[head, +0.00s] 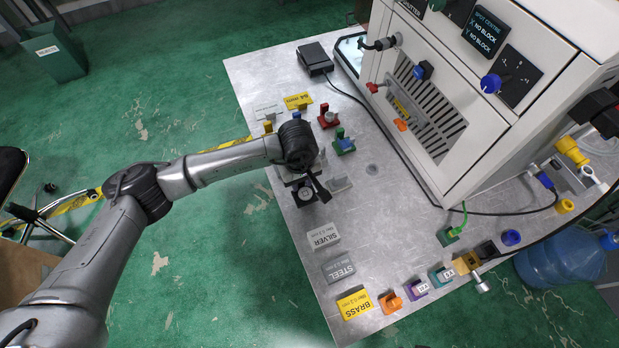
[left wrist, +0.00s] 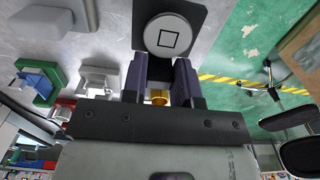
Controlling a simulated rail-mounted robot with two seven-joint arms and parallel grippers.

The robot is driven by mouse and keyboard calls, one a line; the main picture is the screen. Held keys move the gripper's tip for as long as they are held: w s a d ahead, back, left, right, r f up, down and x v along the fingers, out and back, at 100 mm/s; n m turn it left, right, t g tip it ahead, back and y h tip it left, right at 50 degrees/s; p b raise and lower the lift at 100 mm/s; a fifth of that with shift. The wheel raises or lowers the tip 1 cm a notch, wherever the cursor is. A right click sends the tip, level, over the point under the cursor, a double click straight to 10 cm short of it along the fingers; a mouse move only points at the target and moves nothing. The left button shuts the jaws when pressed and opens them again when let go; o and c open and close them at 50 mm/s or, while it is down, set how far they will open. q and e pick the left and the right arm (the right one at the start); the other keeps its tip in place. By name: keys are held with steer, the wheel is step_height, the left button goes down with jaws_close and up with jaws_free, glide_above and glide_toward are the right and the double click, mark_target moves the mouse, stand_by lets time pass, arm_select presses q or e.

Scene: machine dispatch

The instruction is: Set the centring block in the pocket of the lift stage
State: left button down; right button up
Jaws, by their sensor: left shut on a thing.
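My left gripper (head: 302,180) is above the left edge of the metal table and is shut on a dark piece. This piece carries a black square plate with a pale round disc (head: 306,193), and I take it for the centring block. In the left wrist view the disc (left wrist: 168,37) bears a black square outline. It lies beyond the two fingers of the left gripper (left wrist: 160,75), whose dark pads press on the dark part below the plate. I cannot make out the lift stage or its pocket for certain. My right gripper is not in view.
The white machine (head: 425,90) with a slotted side panel stands at the back right. Red (head: 328,117) and green (head: 344,144) holders and a grey one (head: 339,184) stand near the gripper. Label plates (head: 323,236) and coloured pieces (head: 417,288) line the front. The table middle is mostly clear.

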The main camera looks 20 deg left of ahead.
mark_target(301, 188)
arm_select(q)
steer(key=shift+d+f, duration=0.1)
steer(key=shift+f, duration=0.8)
steer(key=shift+f, duration=0.1)
steer(key=shift+f+b, duration=0.15)
steer(key=shift+b, duration=0.2)
steer(key=c, duration=0.9)
jaws_free()
steer(key=shift+p, duration=0.4)
steer(key=r, duration=0.4)
steer(key=r+p, duration=0.1)
steer(key=r, duration=0.9)
steer(key=shift+s+p, duration=0.25)
steer(key=shift+p, duration=0.1)
